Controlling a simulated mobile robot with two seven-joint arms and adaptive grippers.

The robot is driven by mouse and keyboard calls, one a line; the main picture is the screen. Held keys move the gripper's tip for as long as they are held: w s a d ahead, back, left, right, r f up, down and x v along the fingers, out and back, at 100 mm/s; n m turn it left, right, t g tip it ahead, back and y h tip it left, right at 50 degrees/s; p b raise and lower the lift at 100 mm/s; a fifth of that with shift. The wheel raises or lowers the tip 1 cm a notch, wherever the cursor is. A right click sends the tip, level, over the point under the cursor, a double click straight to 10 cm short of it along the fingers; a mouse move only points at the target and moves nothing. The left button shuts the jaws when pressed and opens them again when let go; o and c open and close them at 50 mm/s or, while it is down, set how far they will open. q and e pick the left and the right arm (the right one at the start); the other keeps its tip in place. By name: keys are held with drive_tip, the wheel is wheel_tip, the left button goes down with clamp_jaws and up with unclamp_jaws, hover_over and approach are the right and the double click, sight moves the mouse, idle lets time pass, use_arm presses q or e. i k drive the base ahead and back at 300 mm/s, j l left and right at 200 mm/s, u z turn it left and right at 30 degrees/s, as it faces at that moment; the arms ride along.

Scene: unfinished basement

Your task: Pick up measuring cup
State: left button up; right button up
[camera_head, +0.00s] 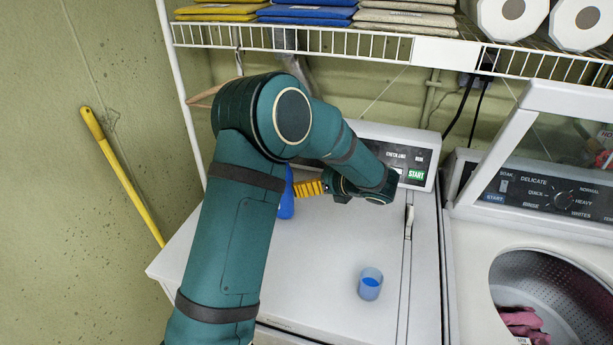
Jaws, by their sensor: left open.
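The measuring cup (370,283) is a small clear cup with blue inside. It stands upright on the white top of the closed machine (330,300), toward its front right. My left arm reaches in from the lower left and bends over the machine. My left gripper (308,188), with yellow ribbed finger pads, is behind the cup and to its left, near the control panel. It is open and apart from the cup. The arm hides part of the gripper. My right gripper is out of view.
A blue bottle (287,199) stands partly hidden behind my arm, close to the gripper. A wire shelf (330,44) with folded cloths and white rolls hangs above. An open washer (470,260) with pink cloth inside is at right. The lid around the cup is clear.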

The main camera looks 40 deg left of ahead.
sight(370, 278)
drive_tip(key=k+l, duration=0.8)
